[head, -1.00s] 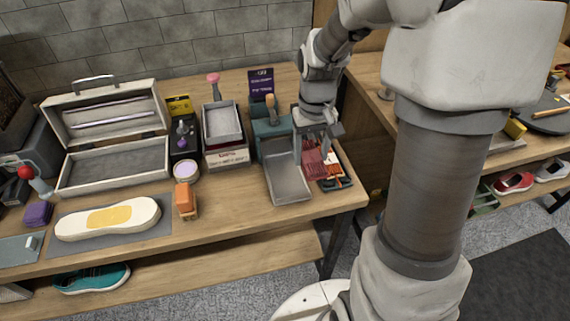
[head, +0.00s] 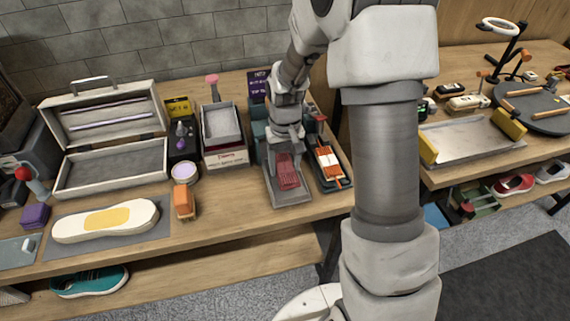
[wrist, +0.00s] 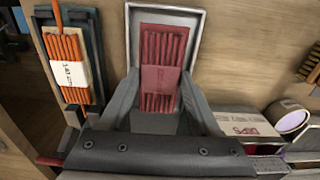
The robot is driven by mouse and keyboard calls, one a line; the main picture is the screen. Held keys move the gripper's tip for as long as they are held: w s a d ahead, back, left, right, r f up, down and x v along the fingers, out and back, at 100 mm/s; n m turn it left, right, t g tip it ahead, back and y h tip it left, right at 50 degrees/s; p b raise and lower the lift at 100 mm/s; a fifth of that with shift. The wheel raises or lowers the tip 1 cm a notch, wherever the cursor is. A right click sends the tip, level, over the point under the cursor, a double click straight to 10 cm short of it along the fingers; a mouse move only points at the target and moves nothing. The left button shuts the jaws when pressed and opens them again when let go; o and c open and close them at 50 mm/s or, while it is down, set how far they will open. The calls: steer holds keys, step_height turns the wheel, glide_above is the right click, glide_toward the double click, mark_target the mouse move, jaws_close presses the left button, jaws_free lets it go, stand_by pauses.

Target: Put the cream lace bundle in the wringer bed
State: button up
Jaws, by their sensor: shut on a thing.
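My gripper (head: 285,152) is shut on a dark red lace bundle (head: 287,178) with a red band. The wrist view also shows this bundle (wrist: 163,45) between the fingertips. It is over the grey metal wringer bed (head: 291,200), within its rim (wrist: 165,12); I cannot tell whether it touches the floor of the bed. The teal wringer body (head: 258,130) is behind, partly hidden by my arm. I see no bundle with cream laces. An orange bundle with a pale band (head: 328,162) lies in the dark tray (head: 345,184) right of the bed.
Left of the bed stand an orange block (head: 184,201), a small round tin (head: 185,172) and a box with a grey tray (head: 222,125). A pale sole with a yellow patch (head: 105,220) lies on a mat. The tabletop in front of the bed is narrow.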

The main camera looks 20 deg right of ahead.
mark_target(285, 167)
steer(key=shift+f+b, duration=0.45)
steer(key=shift+f, duration=0.1)
steer(key=o, duration=1.5)
step_height(285, 167, up, 13)
steer(key=p, duration=0.2)
steer(key=s+r+t, duration=0.2)
steer(key=s+r, duration=0.2)
steer(key=s, duration=0.2)
steer(key=s+r+t, duration=0.1)
steer(key=s+r, duration=0.3)
steer(key=s, duration=0.3)
steer(key=s+r+t, duration=0.2)
steer(key=s+r, duration=0.3)
steer(key=s, duration=0.2)
steer(key=shift+s+t, duration=0.2)
steer(key=shift+t, duration=0.1)
